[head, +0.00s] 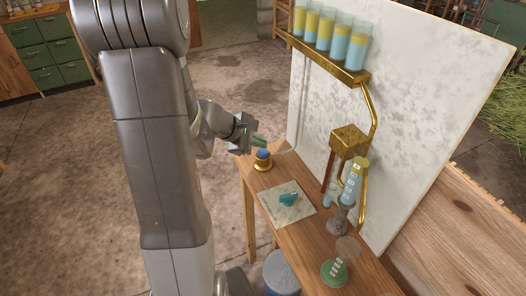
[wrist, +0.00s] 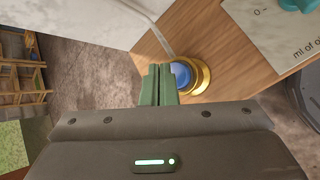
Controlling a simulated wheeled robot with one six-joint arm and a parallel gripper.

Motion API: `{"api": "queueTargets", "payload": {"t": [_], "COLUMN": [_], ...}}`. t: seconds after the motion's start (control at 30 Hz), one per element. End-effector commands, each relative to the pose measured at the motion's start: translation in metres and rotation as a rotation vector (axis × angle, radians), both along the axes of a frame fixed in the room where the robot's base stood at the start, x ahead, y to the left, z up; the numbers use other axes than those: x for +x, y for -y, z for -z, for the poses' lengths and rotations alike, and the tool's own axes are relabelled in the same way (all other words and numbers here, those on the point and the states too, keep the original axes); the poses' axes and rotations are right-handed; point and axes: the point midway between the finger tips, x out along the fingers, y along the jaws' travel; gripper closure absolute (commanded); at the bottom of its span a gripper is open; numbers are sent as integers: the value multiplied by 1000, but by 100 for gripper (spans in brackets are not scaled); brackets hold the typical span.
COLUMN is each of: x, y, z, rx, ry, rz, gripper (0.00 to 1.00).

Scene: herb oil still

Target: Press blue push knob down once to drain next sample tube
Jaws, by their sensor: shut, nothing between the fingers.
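The blue push knob (head: 263,154) sits in a round brass base (head: 262,165) near the far left corner of the wooden table. It also shows in the wrist view (wrist: 181,74), just right of my fingertips and partly hidden by them. My gripper (head: 259,141) is shut and empty, its green fingers close above the knob; I cannot tell whether they touch it. Several sample tubes (head: 328,33) with yellow over pale blue liquid stand in a brass rack at the top of the pale board. A graduated tube (head: 354,180) with yellow and blue liquid stands tilted below the brass box.
A pale card (head: 287,203) with a teal piece (head: 289,199) lies on the table (head: 305,238). A green-based stand (head: 335,272) is at the near end. The pale board (head: 425,80) rises along the table's right side. A stool (head: 281,273) is below.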

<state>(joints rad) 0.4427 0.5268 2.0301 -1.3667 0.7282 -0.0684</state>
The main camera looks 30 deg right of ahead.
Motion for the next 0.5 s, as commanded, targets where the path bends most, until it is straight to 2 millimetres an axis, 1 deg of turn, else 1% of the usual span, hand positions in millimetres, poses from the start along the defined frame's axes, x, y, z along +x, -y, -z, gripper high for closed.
{"api": "queueTargets", "payload": {"t": [0.2,0.5], "x": [0,0], "y": [0,0], "z": [8,7], "rx": [-1,-1], "ry": [1,0], "rz": [0,-1], "gripper": [100,100]}}
